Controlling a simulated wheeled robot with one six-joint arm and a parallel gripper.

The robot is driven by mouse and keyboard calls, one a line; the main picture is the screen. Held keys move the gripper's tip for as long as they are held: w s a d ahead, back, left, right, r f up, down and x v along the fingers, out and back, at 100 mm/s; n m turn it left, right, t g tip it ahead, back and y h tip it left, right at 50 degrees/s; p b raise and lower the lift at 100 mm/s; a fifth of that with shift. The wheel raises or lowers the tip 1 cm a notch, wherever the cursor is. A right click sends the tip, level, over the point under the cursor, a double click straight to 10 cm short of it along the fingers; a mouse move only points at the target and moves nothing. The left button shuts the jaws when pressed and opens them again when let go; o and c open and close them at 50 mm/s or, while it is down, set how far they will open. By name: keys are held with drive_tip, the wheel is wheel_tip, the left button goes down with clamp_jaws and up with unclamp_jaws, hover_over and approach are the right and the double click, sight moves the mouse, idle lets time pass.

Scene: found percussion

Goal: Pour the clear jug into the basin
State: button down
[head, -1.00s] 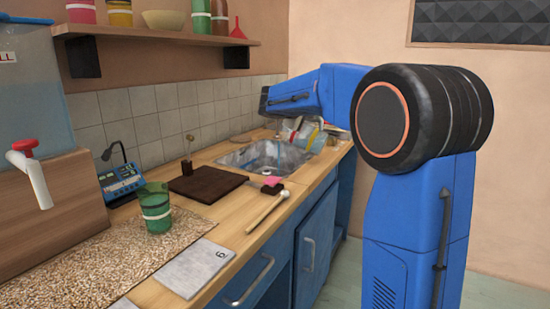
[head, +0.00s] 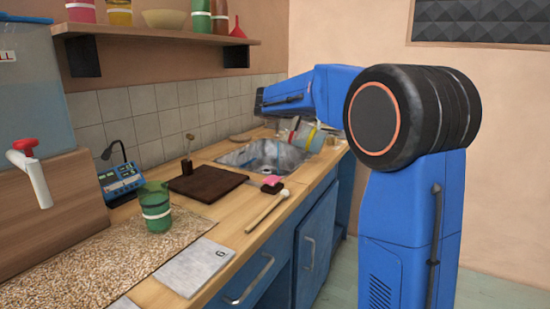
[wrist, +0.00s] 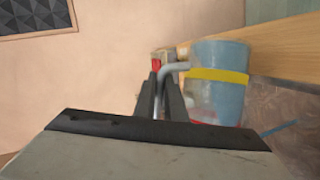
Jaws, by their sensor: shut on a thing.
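The clear jug (head: 303,133), with a yellow band and bluish contents, is at the right back side of the basin in the head view, tilted well over. It shows larger in the wrist view (wrist: 222,55), with a grey curved handle. My gripper (wrist: 161,92) is shut on that handle, the jug just to its right in the picture. The metal basin (head: 248,158) is sunk in the counter; part of it also shows in the wrist view (wrist: 295,105), with a thin blue streak across it.
A dark board (head: 208,183), a pink-topped block (head: 272,183) and a wooden mallet (head: 266,211) lie on the counter in front of the basin. A green cup (head: 156,205) stands on a speckled mat (head: 75,270). A shelf (head: 150,33) runs above.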

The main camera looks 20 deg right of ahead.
drive_tip(key=shift+w+a+f+n+h+p, duration=0.2)
drive_tip(key=shift+w+a+f+n+p, duration=0.1)
drive_tip(key=shift+w+a, duration=0.2)
drive_tip(key=shift+w+a+f+n+h+p, duration=0.2)
drive_tip(key=shift+w+a+p, duration=0.05)
drive_tip(key=shift+w+a, duration=0.2)
idle(0.7)
drive_tip(key=shift+w+a+r+n, duration=0.3)
drive_tip(key=shift+w+a+r, duration=0.1)
drive_tip(key=shift+r, duration=0.05)
idle(0.5)
